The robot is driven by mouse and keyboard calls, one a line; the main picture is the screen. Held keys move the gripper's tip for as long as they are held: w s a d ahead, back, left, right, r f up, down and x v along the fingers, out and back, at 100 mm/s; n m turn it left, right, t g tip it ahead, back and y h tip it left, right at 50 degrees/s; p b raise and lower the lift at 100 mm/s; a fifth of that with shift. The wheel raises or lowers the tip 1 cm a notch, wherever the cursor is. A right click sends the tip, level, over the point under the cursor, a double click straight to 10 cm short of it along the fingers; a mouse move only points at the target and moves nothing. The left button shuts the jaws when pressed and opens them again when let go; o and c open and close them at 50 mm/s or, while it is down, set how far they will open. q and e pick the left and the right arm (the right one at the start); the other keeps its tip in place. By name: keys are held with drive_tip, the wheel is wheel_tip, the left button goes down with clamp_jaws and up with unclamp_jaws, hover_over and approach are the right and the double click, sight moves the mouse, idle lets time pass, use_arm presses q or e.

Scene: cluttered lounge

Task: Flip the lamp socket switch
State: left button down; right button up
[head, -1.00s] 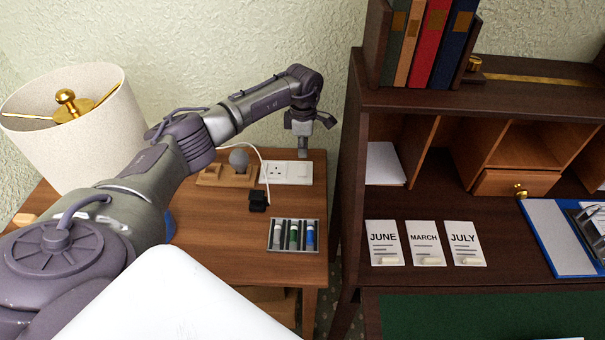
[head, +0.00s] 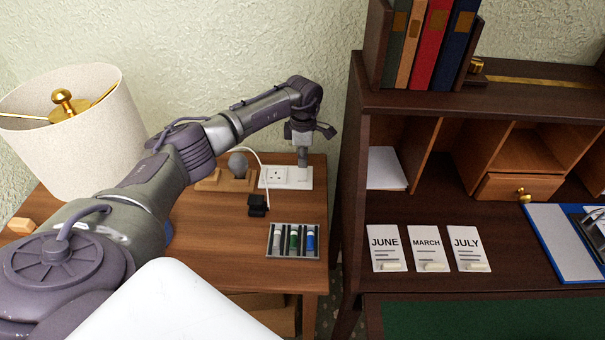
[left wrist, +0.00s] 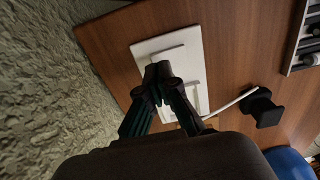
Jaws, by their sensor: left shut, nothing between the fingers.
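The white socket plate (head: 272,179) lies on the side table against the wall, with a white cord running to it. My left gripper (head: 303,163) points down over the right part of the plate, its fingers shut and empty. In the left wrist view the shut fingertips (left wrist: 158,72) are over the plate (left wrist: 146,50), at or very near its surface; I cannot tell if they touch. The fingers hide part of the plate, and the switch's position cannot be made out. The lamp (head: 72,130) with a cream shade stands at the left. My right gripper is not in view.
A black plug or adapter (head: 257,203), a wooden stand with a grey bulb (head: 237,165) and a tray of several batteries (head: 292,254) are on the table (head: 215,235). A dark desk (head: 345,220) rises close on the right.

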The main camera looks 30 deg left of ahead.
sight(303, 171)
use_arm(q)
drive_tip(key=shift+f+b, duration=0.9)
drive_tip(key=shift+f, duration=0.25)
idle(1.0)
drive_tip(key=shift+r+p, duration=2.45)
drive_tip(key=shift+r, duration=1.05)
